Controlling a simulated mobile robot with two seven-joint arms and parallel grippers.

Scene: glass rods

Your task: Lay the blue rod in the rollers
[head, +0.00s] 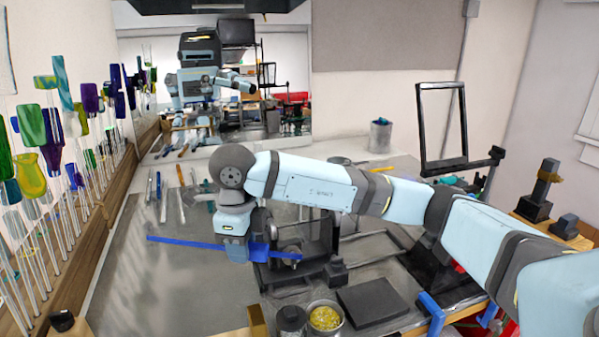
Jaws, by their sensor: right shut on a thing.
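My right gripper (248,250) reaches in from the right and points down, shut on the blue rod (185,242). The rod is long and thin. It lies nearly level across the picture, its left end over the grey worktop and its right end in front of the black roller stand (318,246). The stand is partly hidden behind my arm and gripper. I cannot tell whether the rod touches the rollers. My left gripper is not in view.
A rack of upright coloured glass rods (55,150) lines the left wall. A tin of yellow bits (325,317) and a dark flat block (372,303) sit in front of the stand. Hand tools lie at the back. The worktop (165,290) at left is clear.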

